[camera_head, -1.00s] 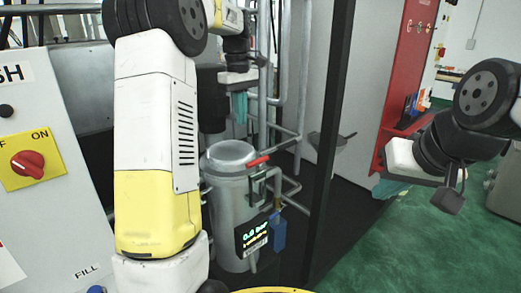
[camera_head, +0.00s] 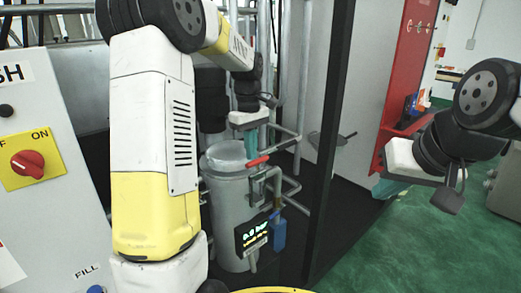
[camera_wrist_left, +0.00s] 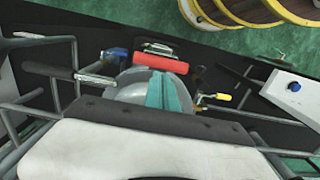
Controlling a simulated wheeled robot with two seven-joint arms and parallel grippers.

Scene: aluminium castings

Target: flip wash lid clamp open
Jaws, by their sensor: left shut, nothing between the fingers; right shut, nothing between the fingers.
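The wash vessel (camera_head: 228,215) is a grey metal cylinder with a rounded lid (camera_head: 226,153), which also shows in the left wrist view (camera_wrist_left: 127,88). The lid clamp has a red handle (camera_head: 257,161) at the lid's right edge; it also shows in the left wrist view (camera_wrist_left: 160,63). My left gripper (camera_head: 251,143) is shut and empty, its teal fingers pointing down just above the lid's edge by the red handle. In the left wrist view its fingertips (camera_wrist_left: 158,78) appear close to the handle; I cannot tell whether they touch. My right gripper (camera_head: 380,190) is shut and empty, far right.
A display (camera_head: 252,236) and a blue part (camera_head: 279,232) sit on the vessel's front. Pipes (camera_head: 283,130) stand behind it, and a black post (camera_head: 335,130) rises to its right. A control panel with a red switch (camera_head: 27,163) is at the left. Green floor is open at right.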

